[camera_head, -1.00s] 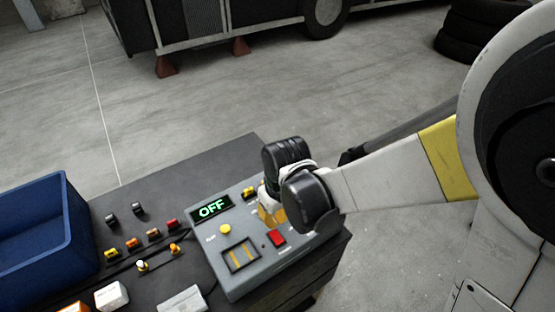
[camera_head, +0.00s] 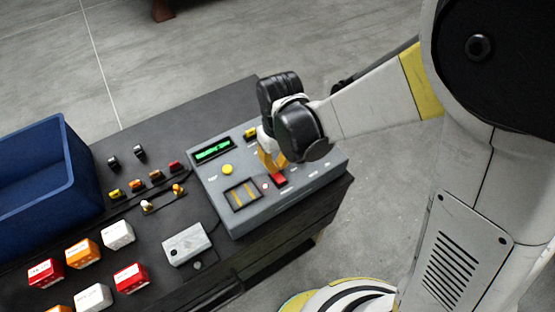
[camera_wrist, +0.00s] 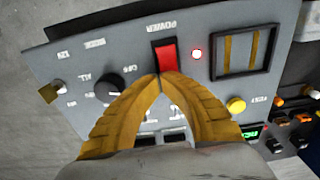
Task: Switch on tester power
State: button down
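The grey tester (camera_head: 235,215) sits on the dark bench top. Its display (camera_head: 213,150) shows green lit text too small to read. In the head view the yellow fingers (camera_head: 270,160) are partly hidden by my wrist. Nothing shows between the fingertips.
A yellow button (camera_head: 227,170) and a slotted socket (camera_head: 243,194) are on the tester. A black knob (camera_wrist: 108,88) is near the fingers. A blue bin (camera_head: 45,180), several coloured blocks (camera_head: 83,252) and a pale box (camera_head: 187,244) lie to the left.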

jog(key=shift+r, duration=0.1)
jog(key=shift+r+p, duration=0.55)
jog(key=shift+r, duration=0.15)
jog(key=shift+w+r+p, duration=0.1)
jog(key=shift+r+p, duration=0.2)
jog(key=shift+r, duration=0.05)
notch_tip(320, 180, up, 13)
jog(key=w+a+p, duration=0.1)
jog(key=p, duration=0.4)
jog(key=shift+w, duration=0.25)
jog(key=s+d+m+t+b, duration=0.3)
jog(key=s+d+b, duration=0.1)
jog(key=d, duration=0.6)
jog(key=s+d+m+t+b, duration=0.3)
jog(key=s+d+b, duration=0.2)
jog(key=d, duration=0.5)
jog(key=shift+s+d+f+m+t, duration=0.2)
jog(key=shift+d+f+m+t, duration=0.05)
jog(key=shift+f+m+t, duration=0.2)
